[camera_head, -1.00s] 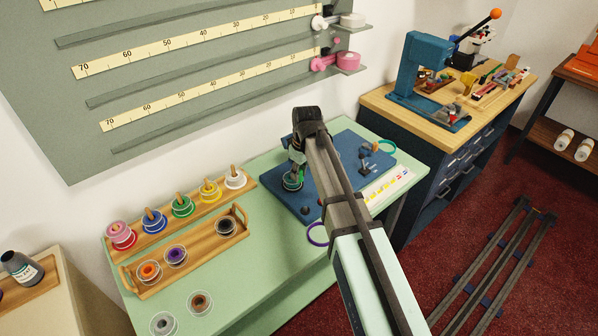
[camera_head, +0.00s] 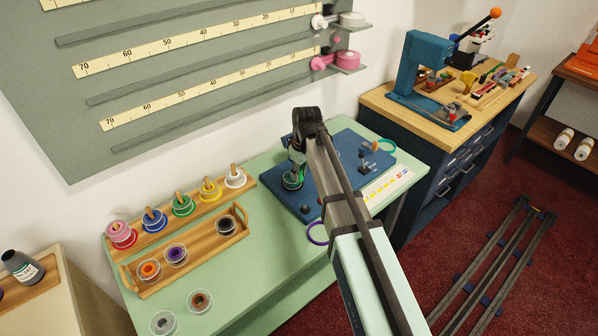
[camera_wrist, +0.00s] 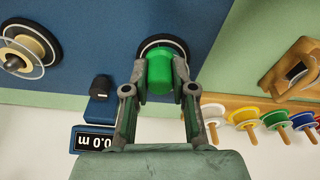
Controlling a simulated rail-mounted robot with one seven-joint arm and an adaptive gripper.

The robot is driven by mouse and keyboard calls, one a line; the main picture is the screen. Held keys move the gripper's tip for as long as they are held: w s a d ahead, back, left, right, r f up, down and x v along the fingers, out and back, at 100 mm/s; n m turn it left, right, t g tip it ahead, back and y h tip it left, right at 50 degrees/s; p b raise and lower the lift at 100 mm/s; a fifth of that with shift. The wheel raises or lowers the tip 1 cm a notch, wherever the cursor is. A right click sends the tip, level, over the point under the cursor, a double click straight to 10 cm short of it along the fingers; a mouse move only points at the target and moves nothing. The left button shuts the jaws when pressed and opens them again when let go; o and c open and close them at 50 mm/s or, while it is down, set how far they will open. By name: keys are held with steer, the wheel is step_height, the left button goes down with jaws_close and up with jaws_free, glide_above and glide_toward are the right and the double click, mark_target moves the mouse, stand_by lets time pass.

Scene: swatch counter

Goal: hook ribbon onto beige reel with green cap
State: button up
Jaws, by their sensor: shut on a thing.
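My gripper (camera_wrist: 161,70) is shut on a green cap (camera_wrist: 159,78), one finger on each side. The cap sits over a dark round holder (camera_wrist: 152,44) on the blue board. In the head view my gripper (camera_head: 297,160) points down at the board's left part, with a green-tinged round piece (camera_head: 292,181) below it. The beige reel (camera_wrist: 24,47) has a clear flange and a dark centre post. It stands apart from the gripper, at the upper left of the wrist view. I cannot make out a ribbon.
The blue board (camera_head: 272,196) lies on the green counter (camera_head: 262,250). A black knob (camera_wrist: 101,86) and a small display (camera_wrist: 93,140) are near the gripper. Coloured spools stand on a wooden rack (camera_head: 160,229), beside a wooden tray (camera_head: 205,254). A purple ring (camera_head: 317,233) lies by the arm.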

stand_by(0.4)
steer(key=shift+r+p, duration=1.55)
steer(key=shift+r, duration=0.9)
